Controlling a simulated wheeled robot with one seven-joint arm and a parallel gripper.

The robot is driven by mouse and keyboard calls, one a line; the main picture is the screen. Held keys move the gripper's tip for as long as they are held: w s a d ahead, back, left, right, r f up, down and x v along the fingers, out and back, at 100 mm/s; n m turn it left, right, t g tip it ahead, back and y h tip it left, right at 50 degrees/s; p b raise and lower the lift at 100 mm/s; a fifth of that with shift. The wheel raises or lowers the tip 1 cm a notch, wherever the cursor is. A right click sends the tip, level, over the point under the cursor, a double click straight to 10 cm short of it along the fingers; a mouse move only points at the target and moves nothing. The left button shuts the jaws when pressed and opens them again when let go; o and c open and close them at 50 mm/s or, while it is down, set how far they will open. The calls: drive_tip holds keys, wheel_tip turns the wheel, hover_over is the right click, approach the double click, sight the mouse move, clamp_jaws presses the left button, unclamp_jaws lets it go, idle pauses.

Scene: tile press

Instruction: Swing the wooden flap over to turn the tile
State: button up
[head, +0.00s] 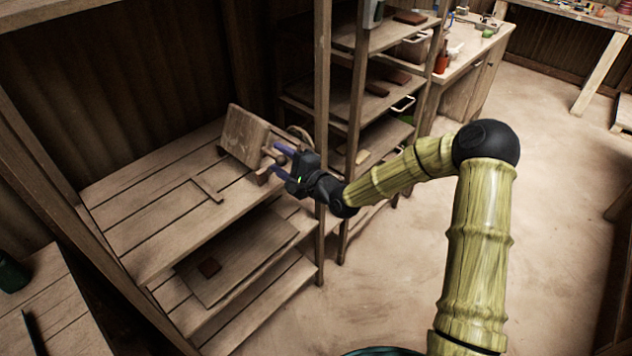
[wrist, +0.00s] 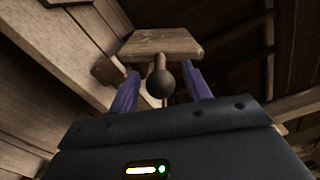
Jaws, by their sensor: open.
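The wooden flap (head: 245,137) stands steeply tilted at the back right of the slatted wooden bench. In the wrist view a wooden board of it (wrist: 160,42) shows ahead, with a stem ending in a dark round knob (wrist: 160,84). My gripper (head: 276,160) is at the flap's right side, with its purple fingers open. In the wrist view the fingers of my gripper (wrist: 162,78) stand on either side of the knob, with gaps visible. I cannot make out a tile at the flap; it may be hidden.
A thin L-shaped wooden strip (head: 207,190) lies on the bench top (head: 150,215). A tall shelf rack (head: 322,100) stands close behind my gripper. The bench's left part is clear.

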drive_tip(key=v, duration=1.4)
drive_tip(key=shift+s+b, duration=0.2)
drive_tip(key=shift+b, duration=0.2)
drive_tip(key=shift+d, duration=0.1)
drive_tip(key=s+d+f+n+g+h+p, duration=0.45)
drive_tip(key=d+n+h, duration=0.2)
drive_tip(key=h, duration=0.25)
drive_tip(key=s+d+r+n+g+h+p, duration=0.4)
drive_tip(key=s+d+r, duration=0.5)
drive_tip(key=s+r, duration=0.3)
drive_tip(key=shift+s+r+n+h+p, duration=0.2)
drive_tip(key=shift+s+n+h+p, duration=0.2)
drive_tip(key=shift+s+n+p, duration=0.15)
drive_tip(key=shift+w+g, duration=0.1)
drive_tip(key=shift+g, duration=0.15)
